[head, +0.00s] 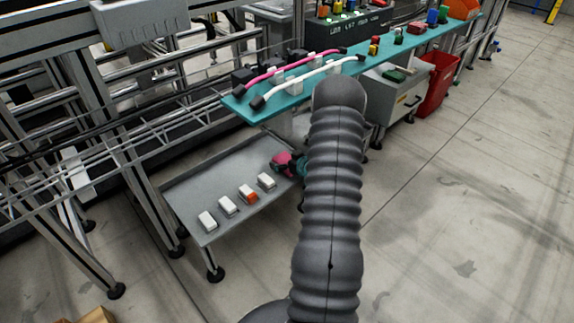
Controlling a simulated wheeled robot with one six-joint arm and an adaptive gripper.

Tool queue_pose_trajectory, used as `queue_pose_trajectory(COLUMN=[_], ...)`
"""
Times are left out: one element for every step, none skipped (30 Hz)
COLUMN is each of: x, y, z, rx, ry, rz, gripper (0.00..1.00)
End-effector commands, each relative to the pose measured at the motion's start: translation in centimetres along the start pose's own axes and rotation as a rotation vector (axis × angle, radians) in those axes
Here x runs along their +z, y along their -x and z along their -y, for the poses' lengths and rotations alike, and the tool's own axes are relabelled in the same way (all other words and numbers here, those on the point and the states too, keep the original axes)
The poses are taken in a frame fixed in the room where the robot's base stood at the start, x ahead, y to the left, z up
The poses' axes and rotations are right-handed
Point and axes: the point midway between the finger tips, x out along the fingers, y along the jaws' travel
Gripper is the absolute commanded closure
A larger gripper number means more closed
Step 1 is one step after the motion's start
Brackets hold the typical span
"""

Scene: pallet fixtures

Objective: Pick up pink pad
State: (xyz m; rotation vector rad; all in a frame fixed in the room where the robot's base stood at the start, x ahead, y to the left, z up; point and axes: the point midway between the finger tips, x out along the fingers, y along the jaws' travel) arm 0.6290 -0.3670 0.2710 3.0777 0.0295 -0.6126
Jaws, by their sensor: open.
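A pink pad (283,158), rounded and with dark green parts beside it, sits at the right end of the low grey tray table. Its right side is partly covered by my dark ribbed arm, which rises through the middle of the head view.
Several small white blocks and one orange-and-white block (248,194) lie on the grey table (190,183). Above it, a teal shelf (236,108) holds a pink handle (290,66) and a white handle (308,80). A red bin (436,88) stands right; open floor lies at the right.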

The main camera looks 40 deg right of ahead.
Motion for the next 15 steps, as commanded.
queue_pose_trajectory(x=[-0.01, -0.01, -0.01, -0.01, -0.01, -0.01, -0.01, -0.01, -0.01, -0.01, -0.01, -0.01, -0.01, -0.01, -0.01], y=[0.02, 0.02, 0.02, 0.03, 0.03, 0.03, 0.03, 0.03, 0.03, 0.03, 0.03, 0.03, 0.03, 0.03, 0.03], z=[-0.01, 0.00, 0.00, 0.00, 0.00, 0.00, 0.00, 0.00, 0.01, 0.01, 0.01, 0.01, 0.01, 0.01, 0.02], rx=[0.000, 0.000, 0.000, 0.000, 0.000, 0.000, 0.000, 0.000, 0.000, 0.000, 0.000, 0.000, 0.000, 0.000, 0.000], ry=[0.000, 0.000, 0.000, 0.000, 0.000, 0.000, 0.000, 0.000, 0.000, 0.000, 0.000, 0.000, 0.000, 0.000, 0.000], rz=[0.000, 0.000, 0.000, 0.000, 0.000, 0.000, 0.000, 0.000, 0.000, 0.000, 0.000, 0.000, 0.000, 0.000, 0.000], gripper=[0.00, 0.00, 0.05, 0.12, 0.20, 0.30, 0.38, 0.45, 0.46, 0.46, 0.46, 0.46, 0.46, 0.46, 0.46])
